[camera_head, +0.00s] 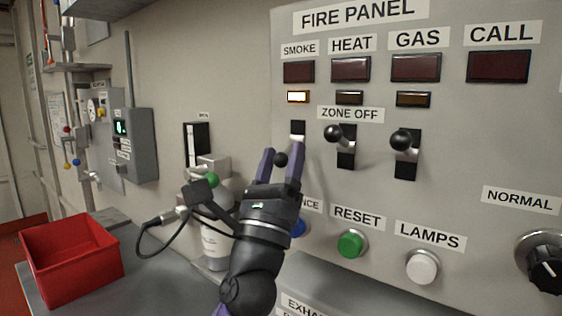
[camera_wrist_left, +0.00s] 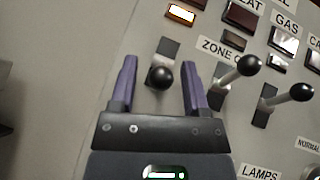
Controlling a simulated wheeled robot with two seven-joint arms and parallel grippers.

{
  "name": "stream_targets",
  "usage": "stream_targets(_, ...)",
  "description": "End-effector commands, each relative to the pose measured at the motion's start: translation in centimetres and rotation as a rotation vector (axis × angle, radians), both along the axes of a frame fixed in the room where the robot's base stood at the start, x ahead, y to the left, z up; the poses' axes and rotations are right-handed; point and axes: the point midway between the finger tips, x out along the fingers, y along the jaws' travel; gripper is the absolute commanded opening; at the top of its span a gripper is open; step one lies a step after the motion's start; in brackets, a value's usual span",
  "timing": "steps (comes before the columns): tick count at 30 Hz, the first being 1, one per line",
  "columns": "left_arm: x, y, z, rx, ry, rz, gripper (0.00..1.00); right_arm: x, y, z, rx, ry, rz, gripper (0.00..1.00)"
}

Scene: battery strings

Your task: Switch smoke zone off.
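The fire panel (camera_head: 300,200) has a column marked SMOKE with a dark red lamp (camera_head: 299,71) and a lit amber lamp (camera_head: 298,97); the amber lamp also shows in the left wrist view (camera_wrist_left: 182,13). Below it is the smoke zone switch, a black-knobbed lever (camera_head: 281,160), its knob lower than those of the heat lever (camera_head: 334,133) and gas lever (camera_head: 401,139). My left gripper (camera_head: 281,158) is open, its purple fingers on either side of the smoke knob (camera_wrist_left: 160,77). Gaps show at both sides in the left wrist view. My right gripper is not in view.
The heat lever (camera_wrist_left: 249,66) stands close to the right finger in the wrist view. Below are a green RESET button (camera_head: 352,244), a white LAMPS button (camera_head: 422,267) and a partly hidden blue button (camera_head: 299,228). A red bin (camera_head: 72,262) stands at the left.

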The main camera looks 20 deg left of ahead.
Motion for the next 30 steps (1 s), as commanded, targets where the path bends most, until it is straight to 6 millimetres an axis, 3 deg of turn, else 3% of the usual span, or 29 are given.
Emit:
stream_targets(8,-0.1,0.0,-0.2,0.000,0.000,0.000,0.65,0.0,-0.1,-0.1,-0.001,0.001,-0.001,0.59)
stream_targets(21,-5.7,0.3,-7.2,-0.001,0.003,0.000,0.65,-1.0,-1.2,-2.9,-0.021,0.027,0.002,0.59)
stream_targets(30,-6.5,0.3,-7.6,0.000,0.000,0.000,0.65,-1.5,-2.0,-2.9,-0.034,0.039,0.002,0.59)
